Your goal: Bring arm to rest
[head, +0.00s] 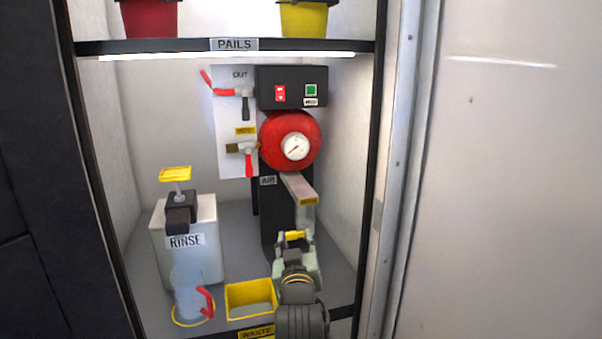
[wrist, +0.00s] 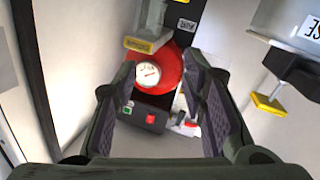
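My gripper (head: 295,243) is low in the cabinet in the head view, in front of the grey spout (head: 299,186) with its yellow label. In the wrist view its two dark fingers stand wide apart, with my gripper (wrist: 163,78) open and nothing held between them. The red tank (head: 275,138) with a white gauge (head: 295,146) is beyond the fingers; the red tank (wrist: 172,75) also shows upside down in the wrist view. The rest of my arm rises from the bottom of the head view, below the gripper.
A white RINSE container (head: 205,235) with a yellow-topped pump stands left. A clear jug (head: 186,292) with a red handle and a yellow bin (head: 251,298) stand at the front. A shelf (head: 150,47) with pails is above. Cabinet posts bound both sides.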

